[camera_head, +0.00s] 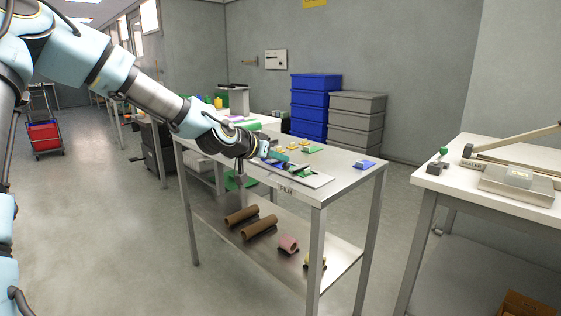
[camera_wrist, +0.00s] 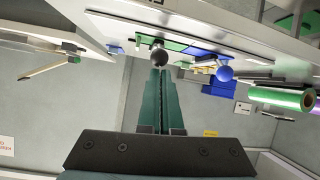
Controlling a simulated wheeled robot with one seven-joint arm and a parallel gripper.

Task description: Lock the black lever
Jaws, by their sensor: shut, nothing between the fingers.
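My gripper (camera_wrist: 158,72) is shut, with its two teal fingers together and nothing between them. In the wrist view, which is turned upside down, a dark round knob (camera_wrist: 158,54) shows just beyond the fingertips, by a green plate (camera_wrist: 176,45). I cannot tell which knob belongs to the black lever, or whether the fingertips touch the nearer one.
The film table (camera_head: 345,183) has a lower shelf with brown rolls (camera_head: 258,228) and a pink roll (camera_head: 288,243). A blue-based fixture (camera_head: 364,164) stands near its right end. A sealer (camera_head: 515,183) stands on the right table. Blue crates (camera_head: 315,98) are stacked behind.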

